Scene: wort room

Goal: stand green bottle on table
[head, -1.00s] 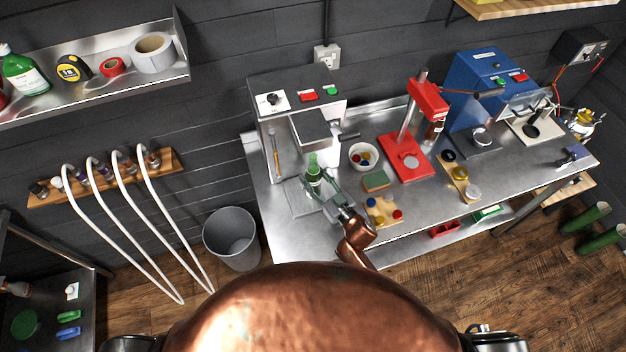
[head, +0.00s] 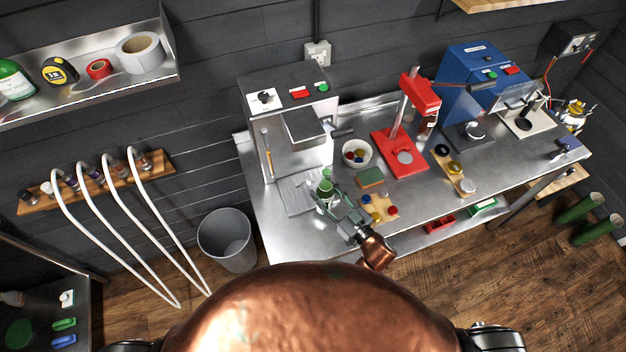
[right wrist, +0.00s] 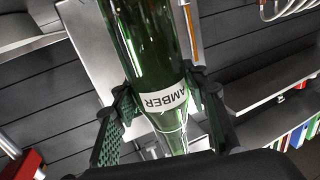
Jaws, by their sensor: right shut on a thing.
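The green bottle (head: 325,184) is in my right gripper (head: 329,203), above the left part of the steel table (head: 290,232), near the filling machine's tray. In the right wrist view the bottle (right wrist: 148,40) has a white label reading "AMBER" and sits between the two dark ribbed fingers of my right gripper (right wrist: 165,108), which are shut on it. Whether its base touches the table is hidden by the gripper. My left gripper is not in view.
The grey machine (head: 290,115) stands behind the bottle. To the right are a bowl of caps (head: 356,153), a green sponge (head: 370,177), a wooden cap board (head: 379,208) and a red press (head: 402,150). The table's front left is clear. A grey bin (head: 227,240) stands on the floor at left.

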